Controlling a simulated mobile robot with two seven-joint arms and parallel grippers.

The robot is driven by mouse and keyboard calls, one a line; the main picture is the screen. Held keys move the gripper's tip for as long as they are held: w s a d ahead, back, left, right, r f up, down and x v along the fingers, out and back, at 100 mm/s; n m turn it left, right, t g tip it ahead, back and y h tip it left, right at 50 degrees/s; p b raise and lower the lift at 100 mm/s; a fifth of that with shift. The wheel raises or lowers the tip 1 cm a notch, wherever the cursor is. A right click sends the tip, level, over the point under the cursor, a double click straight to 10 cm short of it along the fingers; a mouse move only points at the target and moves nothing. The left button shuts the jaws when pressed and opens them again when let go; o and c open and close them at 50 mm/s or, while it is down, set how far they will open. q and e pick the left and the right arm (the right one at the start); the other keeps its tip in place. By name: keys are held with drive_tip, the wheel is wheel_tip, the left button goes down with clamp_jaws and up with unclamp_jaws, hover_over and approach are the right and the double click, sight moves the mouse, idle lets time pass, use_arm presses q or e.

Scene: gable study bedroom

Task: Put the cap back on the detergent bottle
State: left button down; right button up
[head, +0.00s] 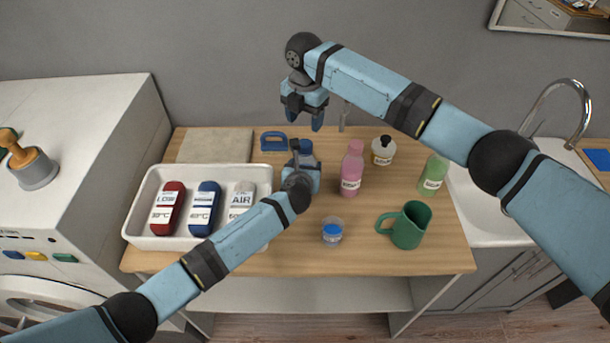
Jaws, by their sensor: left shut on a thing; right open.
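My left gripper (302,168) is over the middle of the wooden table, shut on a blue bottle (306,147). My wrist hides most of this bottle; only its blue upper part shows clearly, and I cannot tell whether a cap is on it. My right gripper (304,112) is open and empty, pointing down above and behind the blue bottle, apart from it. A small clear cup or jar with a blue round part (332,231) stands near the table's front; I cannot tell whether the blue part is a loose cap.
A pink bottle (352,170) stands close to the right of my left gripper. A dark-capped bottle (383,150), a green bottle (433,175) and a green mug (408,226) stand farther right. A white tray (146,195) holds several labelled packs. A blue-handled brush (274,141) lies behind.

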sight(305, 143)
drive_tip(key=shift+n, duration=0.9)
drive_tip(key=shift+f, duration=4)
drive_tip(key=c, duration=0.9)
drive_tip(key=shift+m, duration=1.8)
